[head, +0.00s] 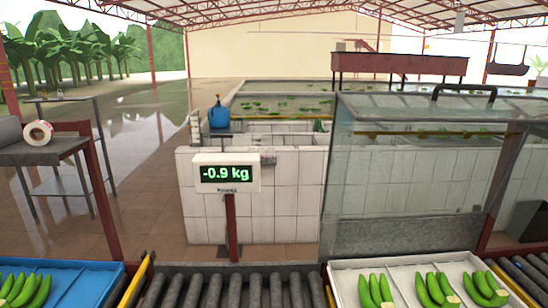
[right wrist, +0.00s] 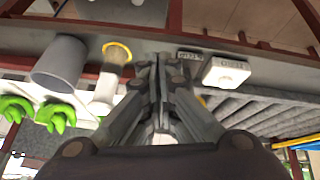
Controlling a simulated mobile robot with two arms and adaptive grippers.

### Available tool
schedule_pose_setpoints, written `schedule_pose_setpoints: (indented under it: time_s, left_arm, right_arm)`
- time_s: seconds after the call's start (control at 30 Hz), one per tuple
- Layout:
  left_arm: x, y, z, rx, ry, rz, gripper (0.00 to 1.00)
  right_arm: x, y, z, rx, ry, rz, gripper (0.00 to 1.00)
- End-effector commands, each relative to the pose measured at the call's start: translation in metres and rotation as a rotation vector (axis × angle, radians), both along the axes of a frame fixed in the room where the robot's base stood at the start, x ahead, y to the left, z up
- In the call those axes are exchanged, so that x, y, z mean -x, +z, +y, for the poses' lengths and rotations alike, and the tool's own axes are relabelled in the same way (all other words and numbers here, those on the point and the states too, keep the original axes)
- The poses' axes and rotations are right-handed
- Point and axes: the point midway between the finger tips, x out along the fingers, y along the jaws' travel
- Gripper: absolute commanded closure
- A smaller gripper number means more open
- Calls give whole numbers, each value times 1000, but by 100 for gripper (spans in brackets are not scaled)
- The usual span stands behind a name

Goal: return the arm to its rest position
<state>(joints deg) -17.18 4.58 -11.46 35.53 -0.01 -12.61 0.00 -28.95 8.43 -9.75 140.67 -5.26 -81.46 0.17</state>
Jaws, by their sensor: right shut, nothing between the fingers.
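My right gripper (right wrist: 158,68) shows in the right wrist view with its fingers closed together and nothing held between them. It is above a grey ledge (right wrist: 228,63) that carries a few items. Neither arm shows in the head view, and my left gripper is in no view. Green banana clusters lie in a blue tray (head: 88,278) at the lower left and in a white tray (head: 347,275) at the lower right of the head view. Green bananas (right wrist: 55,113) also show at the left of the right wrist view.
A roller conveyor (head: 238,291) runs between the trays. A scale display (head: 226,173) reading -0.9 kg stands on a red post behind it. A clear panel (head: 415,180) stands at the right. Near my right gripper are a grey cup (right wrist: 60,63) and a white box (right wrist: 226,72).

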Motion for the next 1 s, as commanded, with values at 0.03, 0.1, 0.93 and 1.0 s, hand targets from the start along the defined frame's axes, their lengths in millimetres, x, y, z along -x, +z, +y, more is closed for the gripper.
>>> schedule_pose_setpoints:
  time_s: [0.03,0.1,0.93,1.0]
  left_arm:
    - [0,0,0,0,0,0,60]
    - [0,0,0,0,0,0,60]
    - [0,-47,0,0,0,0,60]
    - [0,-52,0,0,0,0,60]
  right_arm:
    - [21,-9,0,-20,-15,74,100]
    - [49,-19,0,-47,-31,172,100]
    - [101,-375,-2,-42,-19,353,100]
    - [118,-405,-5,-41,-16,367,100]
